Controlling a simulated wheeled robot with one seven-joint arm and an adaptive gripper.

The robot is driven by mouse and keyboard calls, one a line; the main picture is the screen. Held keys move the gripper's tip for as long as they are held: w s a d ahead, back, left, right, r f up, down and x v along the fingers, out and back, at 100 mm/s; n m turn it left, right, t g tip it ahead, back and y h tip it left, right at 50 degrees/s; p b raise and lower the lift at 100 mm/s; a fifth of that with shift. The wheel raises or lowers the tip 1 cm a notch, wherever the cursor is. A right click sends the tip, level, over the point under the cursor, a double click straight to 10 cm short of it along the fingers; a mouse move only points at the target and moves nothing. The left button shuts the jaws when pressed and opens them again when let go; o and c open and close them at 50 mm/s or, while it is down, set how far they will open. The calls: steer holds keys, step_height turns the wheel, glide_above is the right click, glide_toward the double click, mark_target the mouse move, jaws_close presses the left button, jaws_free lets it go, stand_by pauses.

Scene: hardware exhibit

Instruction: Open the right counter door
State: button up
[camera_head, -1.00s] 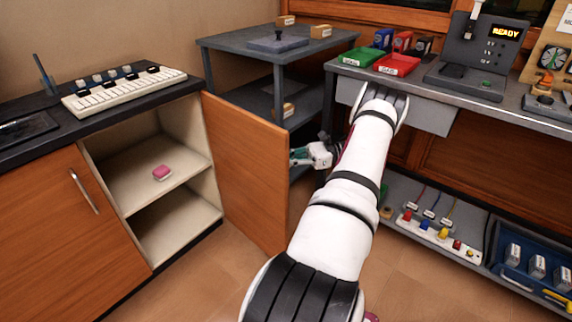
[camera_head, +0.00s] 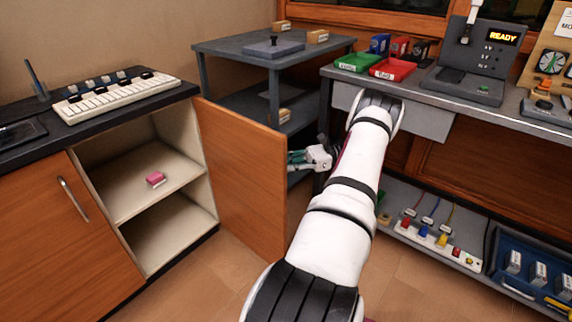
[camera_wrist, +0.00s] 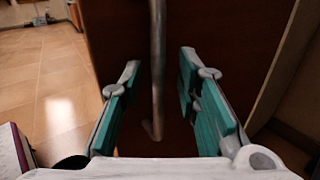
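The right counter door (camera_head: 243,178) is an orange-brown wooden panel that stands swung wide open, out from the counter. The compartment behind it shows a pale shelf (camera_head: 150,190). My gripper (camera_head: 298,160) is by the door's outer face, at its free edge. In the wrist view my gripper (camera_wrist: 160,95) has two teal-padded fingers spread apart. The door's metal bar handle (camera_wrist: 158,65) runs between them, with a gap to either side. The handle is hidden in the head view.
A pink block (camera_head: 155,179) lies on the shelf. The closed left door (camera_head: 75,235) has a bar handle. A grey shelf cart (camera_head: 270,55) stands behind the open door. A workbench (camera_head: 440,85) with trays stands at right. Floor is clear in front of the compartment.

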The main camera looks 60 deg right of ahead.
steer(key=v, duration=0.7)
steer(key=shift+s+d, duration=0.15)
steer(key=shift+s, duration=0.05)
stand_by(0.5)
